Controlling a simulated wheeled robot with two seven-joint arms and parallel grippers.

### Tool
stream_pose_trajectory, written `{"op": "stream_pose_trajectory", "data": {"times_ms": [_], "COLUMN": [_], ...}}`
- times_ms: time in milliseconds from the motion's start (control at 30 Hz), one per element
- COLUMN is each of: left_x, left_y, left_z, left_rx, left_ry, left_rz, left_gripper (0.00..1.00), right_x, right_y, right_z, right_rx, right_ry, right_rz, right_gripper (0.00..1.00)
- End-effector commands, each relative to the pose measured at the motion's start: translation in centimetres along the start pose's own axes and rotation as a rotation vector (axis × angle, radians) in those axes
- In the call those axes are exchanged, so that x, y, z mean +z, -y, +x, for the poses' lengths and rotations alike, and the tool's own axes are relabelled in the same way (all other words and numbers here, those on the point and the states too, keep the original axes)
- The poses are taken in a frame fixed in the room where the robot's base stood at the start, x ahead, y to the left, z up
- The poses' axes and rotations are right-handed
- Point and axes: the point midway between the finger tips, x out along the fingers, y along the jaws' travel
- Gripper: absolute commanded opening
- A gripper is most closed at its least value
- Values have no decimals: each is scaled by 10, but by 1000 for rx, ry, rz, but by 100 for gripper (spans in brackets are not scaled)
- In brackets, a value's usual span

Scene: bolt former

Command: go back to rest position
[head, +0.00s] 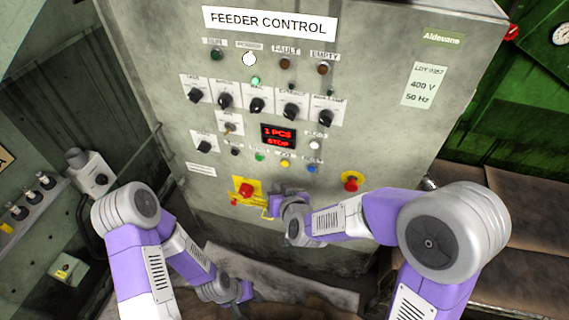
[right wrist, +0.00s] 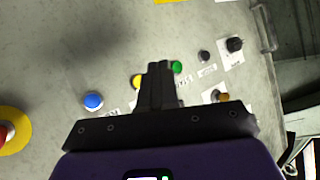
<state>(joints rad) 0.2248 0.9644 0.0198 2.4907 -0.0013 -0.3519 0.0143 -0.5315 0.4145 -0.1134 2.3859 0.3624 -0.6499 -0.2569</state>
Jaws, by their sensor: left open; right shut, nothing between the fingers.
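My right gripper (head: 272,200) is in front of the lower part of the grey feeder control cabinet (head: 380,130), close to a yellow plate with a red knob (head: 246,189). In the right wrist view its black fingers (right wrist: 158,85) are closed together with nothing between them. They hide part of the panel between a yellow button (right wrist: 137,82) and a green button (right wrist: 177,67). My left gripper (head: 246,291) is low in the head view, below the cabinet front; it is open, though its fingers are hardly visible.
The panel carries several black rotary knobs and a red display (head: 278,135) reading "1 PCS STOP". A red mushroom button (head: 352,181) sticks out at lower right. Brown surfaces (head: 535,190) lie at right.

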Motion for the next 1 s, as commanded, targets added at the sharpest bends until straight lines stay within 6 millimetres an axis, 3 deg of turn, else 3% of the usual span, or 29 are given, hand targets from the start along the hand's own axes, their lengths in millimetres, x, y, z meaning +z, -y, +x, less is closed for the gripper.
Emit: {"op": "stream_pose_trajectory", "data": {"times_ms": [267,367,467,567,700,800,900,1000], "left_x": [0,0,0,1,1,2,2,2], "left_y": [0,-1,-4,-7,-12,-14,-15,-16], "left_z": [0,-4,-11,-20,-31,-37,-40,-42], "left_rx": [0,0,0,0,0,0,0,0], "left_ry": [0,0,0,0,0,0,0,0], "left_rz": [0,0,0,0,0,0,0,0], "left_gripper": [43,43,43,43,43,43,43,43], "right_x": [2,21,65,129,219,266,296,311], "right_y": [-2,-14,-41,-72,-98,-101,-99,-96], "right_z": [1,6,12,8,-19,-45,-66,-77], "right_rx": [2,19,51,83,107,107,100,95], "right_ry": [7,64,195,381,643,790,888,940], "right_rz": [2,13,50,121,261,359,434,478], "right_gripper": [0,0,0,0,0,0,0,0]}}
